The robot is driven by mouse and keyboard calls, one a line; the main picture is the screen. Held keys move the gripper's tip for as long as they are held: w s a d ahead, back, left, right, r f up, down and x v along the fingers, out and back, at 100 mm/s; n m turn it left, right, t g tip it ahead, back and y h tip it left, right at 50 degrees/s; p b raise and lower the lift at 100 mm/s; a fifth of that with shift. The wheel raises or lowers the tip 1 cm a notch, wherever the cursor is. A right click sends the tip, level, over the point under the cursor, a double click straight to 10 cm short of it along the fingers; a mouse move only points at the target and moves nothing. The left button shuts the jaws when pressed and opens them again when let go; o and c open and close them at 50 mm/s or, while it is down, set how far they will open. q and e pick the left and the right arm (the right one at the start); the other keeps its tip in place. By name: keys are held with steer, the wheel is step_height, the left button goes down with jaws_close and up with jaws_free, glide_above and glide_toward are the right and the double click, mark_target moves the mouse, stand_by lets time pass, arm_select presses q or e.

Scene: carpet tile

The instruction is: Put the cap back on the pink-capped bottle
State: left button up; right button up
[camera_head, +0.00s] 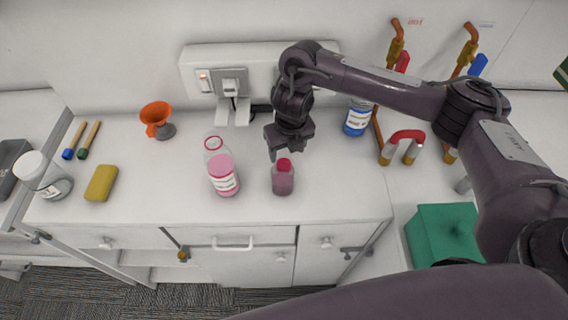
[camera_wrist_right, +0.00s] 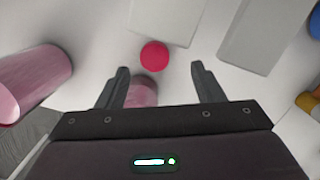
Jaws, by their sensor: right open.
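A small bottle (camera_head: 283,182) of pinkish-purple liquid stands upright near the counter's front middle. A round red-pink cap (camera_head: 284,164) shows at its top edge; I cannot tell whether it sits on the neck or lies just behind. In the right wrist view the cap (camera_wrist_right: 154,55) shows just beyond the fingertips, with the bottle body (camera_wrist_right: 142,92) partly hidden behind the left finger. My right gripper (camera_head: 283,148) is open and empty, just behind and above the cap. A taller bottle (camera_head: 222,174) of pink liquid with a pink neck ring stands to the left. My left gripper is out of view.
A blue-labelled bottle (camera_head: 358,118) and gas taps (camera_head: 402,147) are behind and right. A socket panel (camera_head: 200,60) is on the wall. A green box (camera_head: 436,235) is right.

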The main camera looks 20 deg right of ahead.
mark_target(284, 160)
steer(key=shift+s+a+r, duration=0.1)
steer(key=shift+a, duration=0.05)
steer(key=shift+s+a+f, duration=0.1)
steer(key=shift+f, duration=0.25)
steer(key=f, duration=0.1)
steer(key=f+p, duration=0.2)
steer(key=shift+w+a+f, duration=0.15)
steer(key=shift+w+f, duration=0.1)
steer(key=shift+f, duration=0.5)
steer(key=c, duration=1)
steer(key=shift+c, duration=0.2)
steer(key=shift+r, duration=0.1)
